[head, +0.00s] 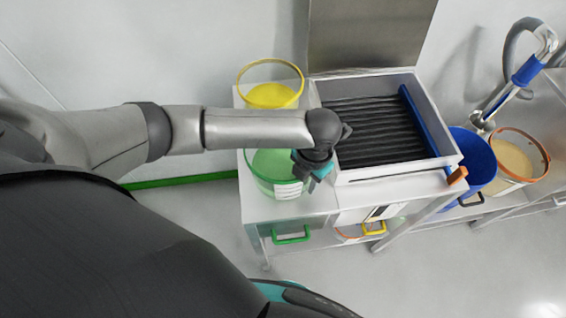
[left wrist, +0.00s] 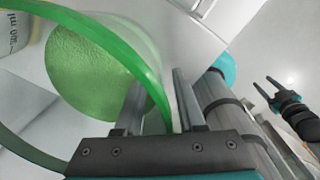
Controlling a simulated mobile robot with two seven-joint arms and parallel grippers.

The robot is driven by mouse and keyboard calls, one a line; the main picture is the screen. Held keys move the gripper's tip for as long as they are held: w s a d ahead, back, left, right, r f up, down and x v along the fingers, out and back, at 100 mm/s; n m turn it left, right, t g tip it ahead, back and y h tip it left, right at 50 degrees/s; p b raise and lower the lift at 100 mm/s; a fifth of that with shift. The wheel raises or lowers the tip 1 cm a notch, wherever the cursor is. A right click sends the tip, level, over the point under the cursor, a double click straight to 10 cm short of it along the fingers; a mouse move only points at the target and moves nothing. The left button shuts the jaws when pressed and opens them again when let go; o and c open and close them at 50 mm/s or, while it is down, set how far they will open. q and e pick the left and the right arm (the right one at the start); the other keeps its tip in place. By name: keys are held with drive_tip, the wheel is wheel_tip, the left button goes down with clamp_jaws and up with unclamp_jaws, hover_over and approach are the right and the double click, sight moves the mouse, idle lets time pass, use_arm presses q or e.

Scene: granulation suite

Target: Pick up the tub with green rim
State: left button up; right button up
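The tub with green rim (head: 262,184) stands on the left end of the white bench, with green material inside and a pale label on its front. My left gripper (head: 308,172) is at the tub's right side, pointing down. In the left wrist view the green rim (left wrist: 148,78) runs between the two fingers (left wrist: 158,105). The fingers are apart, with a gap visible beside the rim. Their tips are partly hidden by the tub wall. My right gripper (left wrist: 266,86) shows at the right of the left wrist view, empty, with its fingers apart.
A yellow-rimmed tub (head: 270,92) stands behind. A white tray with dark ribs (head: 328,88) is close right of my left gripper. A blue bucket (head: 478,160) and an orange-rimmed tub (head: 530,176) stand farther right.

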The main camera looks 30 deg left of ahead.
use_arm(q)
clamp_jaws()
drive_tip(key=shift+w+r, duration=0.1)
idle(1.3)
